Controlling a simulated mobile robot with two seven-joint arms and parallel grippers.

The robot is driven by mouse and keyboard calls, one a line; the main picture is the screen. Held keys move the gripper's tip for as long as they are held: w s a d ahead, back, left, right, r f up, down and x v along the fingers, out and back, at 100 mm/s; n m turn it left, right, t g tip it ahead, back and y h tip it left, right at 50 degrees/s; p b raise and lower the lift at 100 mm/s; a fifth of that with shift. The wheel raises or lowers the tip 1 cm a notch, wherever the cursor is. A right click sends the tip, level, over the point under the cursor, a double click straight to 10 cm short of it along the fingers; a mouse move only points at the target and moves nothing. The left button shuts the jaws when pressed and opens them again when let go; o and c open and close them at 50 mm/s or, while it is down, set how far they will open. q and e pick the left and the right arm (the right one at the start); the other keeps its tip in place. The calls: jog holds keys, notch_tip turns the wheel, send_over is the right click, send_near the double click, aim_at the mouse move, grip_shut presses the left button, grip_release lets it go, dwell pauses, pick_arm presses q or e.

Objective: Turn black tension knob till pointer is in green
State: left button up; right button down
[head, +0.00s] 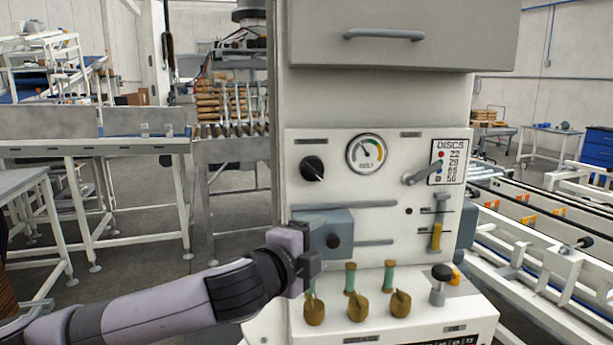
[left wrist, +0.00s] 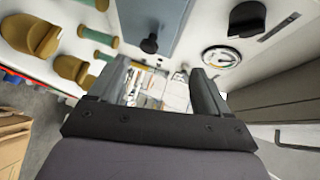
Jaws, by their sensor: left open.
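A round black knob (head: 313,168) with a light mark sits on the white panel, left of the dial gauge (head: 366,153). The gauge has a white face with coloured arcs, green on its upper right. Its dark pointer leans up and left, apparently outside the green. In the left wrist view the black knob (left wrist: 247,18) is at the upper right, with the gauge (left wrist: 221,57) below it. My left gripper (head: 312,252) is below the knob, in front of the blue-grey box, touching neither knob nor gauge. Its fingers (left wrist: 158,88) are apart and empty.
The blue-grey box (head: 325,222) carries a small black knob (head: 333,241). A grey lever (head: 422,173) and a yellow slider (head: 436,237) are to the right. Several brass knobs (head: 358,308) stand on the lower ledge. A drawer handle (head: 384,35) juts out above.

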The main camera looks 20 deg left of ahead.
pick_arm(q)
jog(key=m+t, duration=0.2)
send_near(308, 172)
jog(key=a+x, duration=0.1)
jog(key=x, duration=0.2)
jog(key=shift+y, duration=0.4)
jog(key=shift+w+d+f+p, duration=0.1)
jog(key=shift+w+d+p, duration=0.2)
jog(key=shift+w, duration=0.8)
jog(key=shift+w+d+p, duration=0.25)
jog(key=shift+w+d, duration=0.2)
jog(key=shift+w, duration=0.65)
jog(key=shift+w+d+f+p, duration=0.1)
jog(key=shift+w+d+p, duration=0.2)
jog(key=shift+w, duration=0.8)
jog(key=shift+r, duration=0.1)
jog(key=c, duration=1)
